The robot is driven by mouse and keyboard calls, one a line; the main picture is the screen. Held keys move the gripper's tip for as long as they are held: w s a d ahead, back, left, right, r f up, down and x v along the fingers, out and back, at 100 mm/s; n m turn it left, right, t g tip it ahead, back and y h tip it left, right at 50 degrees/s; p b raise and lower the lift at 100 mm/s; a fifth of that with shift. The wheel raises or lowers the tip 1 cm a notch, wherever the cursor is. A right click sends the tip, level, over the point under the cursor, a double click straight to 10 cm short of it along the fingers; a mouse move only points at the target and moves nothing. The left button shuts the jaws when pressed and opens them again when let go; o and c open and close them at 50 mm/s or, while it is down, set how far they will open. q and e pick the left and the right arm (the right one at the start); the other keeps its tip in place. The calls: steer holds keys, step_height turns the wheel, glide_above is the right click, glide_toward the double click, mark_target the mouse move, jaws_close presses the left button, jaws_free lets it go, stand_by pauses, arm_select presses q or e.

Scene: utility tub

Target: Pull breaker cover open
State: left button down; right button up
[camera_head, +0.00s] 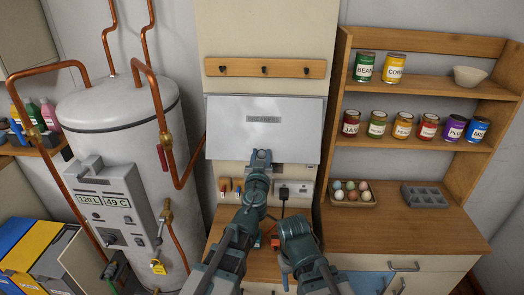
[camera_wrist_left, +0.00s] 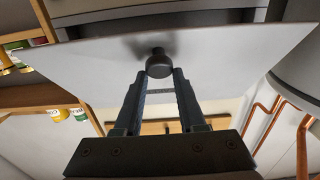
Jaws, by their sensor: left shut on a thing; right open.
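The breaker cover (camera_head: 230,135) is a pale grey panel with a "BREAKERS" label, on the wall column in the middle of the head view. In the left wrist view the cover (camera_wrist_left: 95,70) fills much of the picture, with a dark round knob (camera_wrist_left: 158,55) on it. My left gripper (camera_head: 262,155) is at the cover's lower middle, its fingers (camera_wrist_left: 160,82) closed at the knob. The cover's lower edge seems to stand out from the wall; I cannot tell how far. My right gripper (camera_head: 284,270) is low over the counter, away from the cover, its fingers partly hidden.
A hook rail (camera_head: 265,68) is above the cover, and sockets (camera_head: 294,190) are below it. A water tank (camera_head: 115,140) with copper pipes stands left. Shelves with cans (camera_head: 375,123) stand right, above an egg tray (camera_head: 353,198) and a grey mould (camera_head: 424,195). The right counter front is clear.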

arm_select(q)
steer(key=shift+s+r+p, duration=0.35)
steer(key=shift+s+r, duration=0.25)
steer(key=shift+r, duration=0.1)
arm_select(e)
steer(key=shift+r, duration=0.7)
arm_select(q)
steer(key=shift+c, duration=2.3)
jaws_free()
steer(key=shift+s, duration=0.1)
